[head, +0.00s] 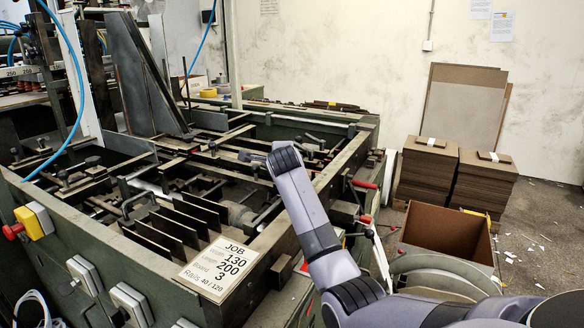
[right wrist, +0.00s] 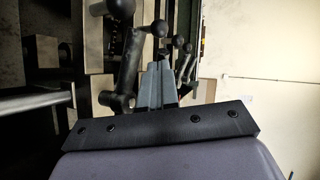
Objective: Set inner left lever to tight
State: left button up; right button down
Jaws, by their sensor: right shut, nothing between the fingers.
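My right gripper (right wrist: 160,66) is shut and empty in the right wrist view, its grey fingers pointing in among several dark levers. More knobs (right wrist: 178,42) stand to the right. In the head view my right gripper (head: 246,156) reaches left over the feeder frame, near a black knob (head: 213,147). Which lever is the inner left one is unclear. My left gripper is out of view.
The green feeder frame (head: 75,222) holds rails, crossbars and upright dark plates (head: 180,226). A job card (head: 219,268) lies at its front edge. Red-handled levers (head: 364,184) stick out on the right side. An open cardboard box (head: 445,235) and board stacks (head: 428,168) stand right.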

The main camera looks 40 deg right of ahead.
jog(key=w+m+g+h+b, duration=0.1)
jog(key=b, duration=0.2)
jog(key=w+m+g+h+b, duration=0.1)
jog(key=w+m+b, duration=0.1)
jog(key=b, duration=0.1)
jog(key=shift+w+d+g+h, duration=0.1)
jog(key=shift+d+g+h, duration=0.2)
jog(key=shift+d+g, duration=0.1)
jog(key=shift+w+b, duration=0.1)
jog(key=shift+b, duration=0.25)
dwell(0.4)
